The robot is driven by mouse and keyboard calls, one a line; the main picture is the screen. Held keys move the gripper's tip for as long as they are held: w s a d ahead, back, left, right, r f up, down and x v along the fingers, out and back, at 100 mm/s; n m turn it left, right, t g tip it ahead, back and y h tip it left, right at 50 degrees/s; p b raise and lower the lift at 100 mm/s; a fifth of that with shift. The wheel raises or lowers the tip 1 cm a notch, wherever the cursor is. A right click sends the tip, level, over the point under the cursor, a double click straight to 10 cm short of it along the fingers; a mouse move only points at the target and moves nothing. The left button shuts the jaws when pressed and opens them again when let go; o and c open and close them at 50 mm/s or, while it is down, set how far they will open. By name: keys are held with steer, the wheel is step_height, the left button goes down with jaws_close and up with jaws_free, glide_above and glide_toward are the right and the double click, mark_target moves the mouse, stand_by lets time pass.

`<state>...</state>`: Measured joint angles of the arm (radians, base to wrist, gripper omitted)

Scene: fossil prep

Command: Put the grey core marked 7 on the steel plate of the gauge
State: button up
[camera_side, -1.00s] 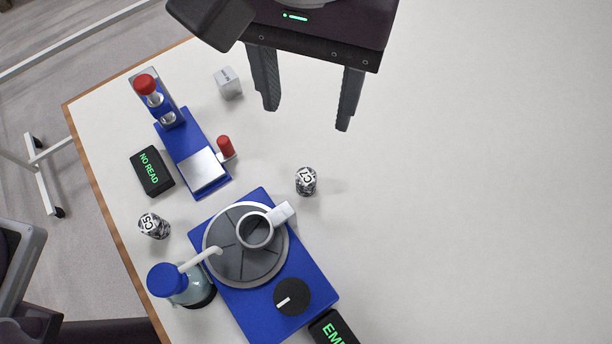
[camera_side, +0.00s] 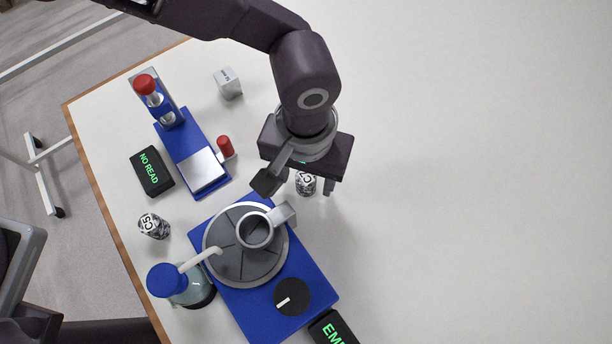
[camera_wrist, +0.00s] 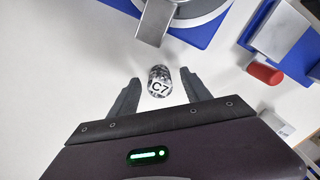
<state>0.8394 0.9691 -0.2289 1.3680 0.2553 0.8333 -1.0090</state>
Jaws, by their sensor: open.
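The grey speckled core marked C7 (camera_side: 305,184) stands on the table, partly hidden under my gripper in the side view. In the wrist view the core (camera_wrist: 159,82) lies between my two fingers, with a gap on each side. My gripper (camera_wrist: 158,90) is open around it and not touching it; the side view also shows my gripper (camera_side: 304,190) above the core. The blue gauge (camera_side: 180,140) stands to the left with its bare steel plate (camera_side: 203,169). The plate (camera_wrist: 285,32) also shows at the upper right of the wrist view.
A second core marked C5 (camera_side: 153,226) stands left. A blue machine with a round grey top (camera_side: 245,268) is close below my gripper. A NO READ display (camera_side: 151,171), a bottle (camera_side: 180,285) and a grey block (camera_side: 228,83) are nearby. The table's right side is clear.

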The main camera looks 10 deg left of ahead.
mark_target(303, 176)
jaws_close()
step_height(303, 176, up, 10)
steer(key=shift+w+a+r, duration=0.1)
steer(key=shift+a+r, duration=0.05)
steer(key=shift+a, duration=0.05)
steer(key=a+r, duration=0.2)
steer(key=a, duration=1.5)
steer(key=f, duration=1)
steer(key=shift+s+a, duration=0.25)
steer(key=shift+a, duration=0.1)
